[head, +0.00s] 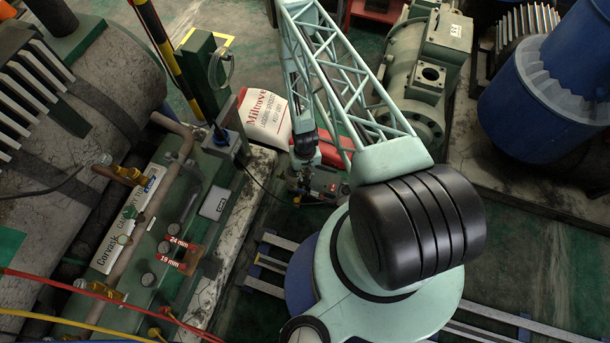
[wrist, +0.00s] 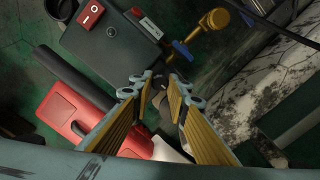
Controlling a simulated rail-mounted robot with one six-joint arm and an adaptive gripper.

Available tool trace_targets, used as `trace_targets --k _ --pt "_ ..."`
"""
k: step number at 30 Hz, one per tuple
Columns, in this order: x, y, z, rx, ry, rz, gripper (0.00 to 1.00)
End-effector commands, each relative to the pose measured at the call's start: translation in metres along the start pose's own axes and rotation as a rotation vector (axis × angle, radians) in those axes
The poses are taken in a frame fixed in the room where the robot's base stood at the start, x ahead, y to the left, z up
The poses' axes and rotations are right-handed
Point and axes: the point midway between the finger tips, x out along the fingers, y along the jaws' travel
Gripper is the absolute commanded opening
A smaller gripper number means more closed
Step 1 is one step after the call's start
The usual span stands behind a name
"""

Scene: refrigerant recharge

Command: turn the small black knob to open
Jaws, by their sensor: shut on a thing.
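My gripper (wrist: 160,86) reaches up to the grey machine box in the wrist view, its two yellow fingers close together at the tips. It is shut on a small black knob (wrist: 159,98), of which only a dark part shows between the fingertips. The fingers hide the rest, so I cannot tell how far the knob is turned. The dark grey box (wrist: 108,52) carries a red rocker switch (wrist: 90,14) and a round black part. In the head view my gripper (head: 304,182) is small and low beside the red and grey machine (head: 326,180), and the knob cannot be made out.
A brass fitting (wrist: 214,19) and a blue valve handle (wrist: 183,49) sit near the box. Red and yellow hoses cross the lower left.

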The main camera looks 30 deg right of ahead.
Motion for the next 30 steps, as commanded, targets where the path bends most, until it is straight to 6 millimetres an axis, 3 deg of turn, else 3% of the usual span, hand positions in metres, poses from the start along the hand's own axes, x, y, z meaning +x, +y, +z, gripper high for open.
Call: trace_targets --k 8,9,13,30 --pt "0.0003 0.0 0.0 0.0 0.0 0.0 0.05" --pt "0.0003 0.0 0.0 0.0 0.0 0.0 0.19" --pt "0.0002 0.0 0.0 0.0 0.0 0.0 0.29" --pt "-0.0077 0.0 -0.0003 0.001 0.0 0.0 0.29"
